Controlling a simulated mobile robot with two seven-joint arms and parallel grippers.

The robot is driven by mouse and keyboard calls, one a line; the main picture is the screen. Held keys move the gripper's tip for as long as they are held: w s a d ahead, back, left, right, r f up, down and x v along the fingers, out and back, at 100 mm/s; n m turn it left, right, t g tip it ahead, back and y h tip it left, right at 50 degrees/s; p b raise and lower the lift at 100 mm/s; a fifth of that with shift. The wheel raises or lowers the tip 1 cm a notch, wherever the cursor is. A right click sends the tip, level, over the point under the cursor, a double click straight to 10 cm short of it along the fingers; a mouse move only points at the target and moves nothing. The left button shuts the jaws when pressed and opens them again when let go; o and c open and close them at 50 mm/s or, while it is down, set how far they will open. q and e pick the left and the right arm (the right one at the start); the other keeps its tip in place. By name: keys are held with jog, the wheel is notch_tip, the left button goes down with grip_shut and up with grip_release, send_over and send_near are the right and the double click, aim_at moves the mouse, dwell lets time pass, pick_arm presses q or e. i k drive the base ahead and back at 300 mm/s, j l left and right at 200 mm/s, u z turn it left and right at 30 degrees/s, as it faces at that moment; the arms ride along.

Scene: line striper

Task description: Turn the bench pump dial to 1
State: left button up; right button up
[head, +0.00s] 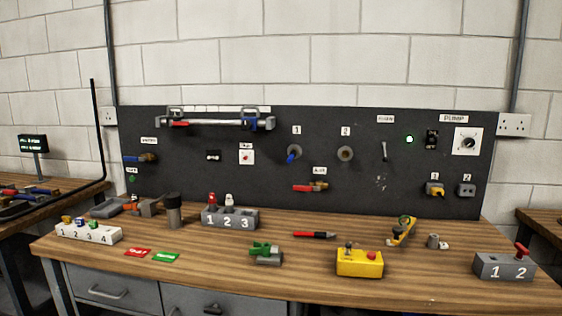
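The pump dial (468,142) is a dark round knob on a white square plate, near the upper right of the black panel (340,200). A white PUMP label (453,119) sits above it. The knob has a light mark, but the dial's numbers and its exact setting are too small to read. A black switch (432,139) and a lit green lamp (409,139) are to its left. Neither of my grippers shows in the head view.
A wooden bench (210,278) runs in front of the panel. Below the dial stand a grey block marked 1 and 2 (505,267), a small grey cylinder (433,241) and a yellow box (360,263). Yellow (434,189) and grey (466,190) connectors are on the panel.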

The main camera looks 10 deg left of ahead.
aim_at(468, 142)
jog(key=l+z, duration=0.15)
jog(key=l, duration=0.3)
jog(key=i+l+z, duration=0.1)
jog(key=l, duration=0.35)
jog(key=l+z, duration=0.15)
jog(key=l, duration=0.3)
jog(key=i+l+z, duration=0.1)
jog(key=l, duration=0.3)
jog(key=i+l+z, duration=0.15)
jog(key=l, duration=0.3)
jog(key=i+l+z, duration=0.15)
jog(key=l, duration=0.25)
